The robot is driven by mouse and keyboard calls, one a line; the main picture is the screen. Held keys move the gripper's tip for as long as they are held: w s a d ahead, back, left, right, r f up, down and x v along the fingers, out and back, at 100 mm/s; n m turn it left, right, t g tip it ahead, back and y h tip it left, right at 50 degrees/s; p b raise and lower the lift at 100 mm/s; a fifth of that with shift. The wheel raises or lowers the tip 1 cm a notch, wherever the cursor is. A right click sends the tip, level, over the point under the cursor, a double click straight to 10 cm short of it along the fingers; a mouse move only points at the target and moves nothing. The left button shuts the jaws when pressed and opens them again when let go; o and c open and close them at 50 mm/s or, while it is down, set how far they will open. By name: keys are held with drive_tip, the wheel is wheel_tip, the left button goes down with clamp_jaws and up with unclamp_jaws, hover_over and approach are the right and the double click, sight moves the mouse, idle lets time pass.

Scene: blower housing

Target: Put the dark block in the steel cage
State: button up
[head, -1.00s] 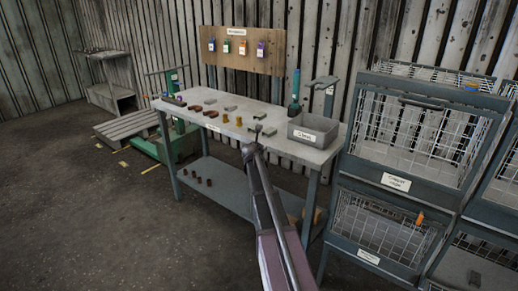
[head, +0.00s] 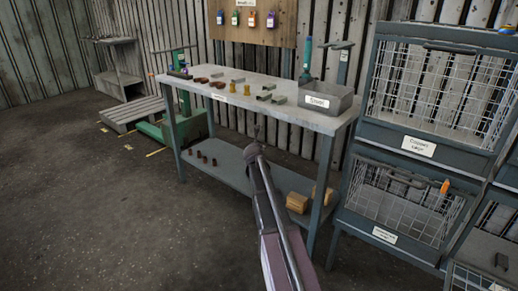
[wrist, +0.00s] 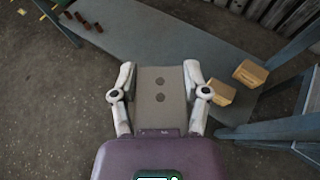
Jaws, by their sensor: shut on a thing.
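My gripper (wrist: 160,92) is shut on a flat grey block (wrist: 161,112) with two dark round spots. The block lies between both fingers in the wrist view. In the head view my gripper (head: 254,146) is in front of the workbench, around and below its top edge; the held block is hard to make out there. Wire cages stand at the right: an upper one (head: 376,137) and a lower one (head: 352,222), with white labels too small to read surely. Another cage (head: 459,277) at the lower right edge has a dark thing (head: 502,260) in it.
The workbench (head: 300,112) carries several small parts and a grey bin (head: 327,103). Its lower shelf (head: 235,176) holds small brown pieces and wooden blocks (head: 297,202). An orange thing (head: 445,187) is at the lower cage's rim. Floor at the left is open.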

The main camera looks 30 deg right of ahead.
drive_tip(key=a+f+b, duration=0.2)
drive_tip(key=f+b, duration=0.5)
drive_tip(key=f, duration=0.1)
drive_tip(key=a+f+n+t+y+b, duration=0.1)
drive_tip(key=a+f+b, duration=0.1)
drive_tip(key=f+b, duration=0.5)
drive_tip(key=shift+w+a+f+b, duration=0.15)
drive_tip(key=shift+a+f+b, duration=0.2)
drive_tip(key=shift+f, duration=0.05)
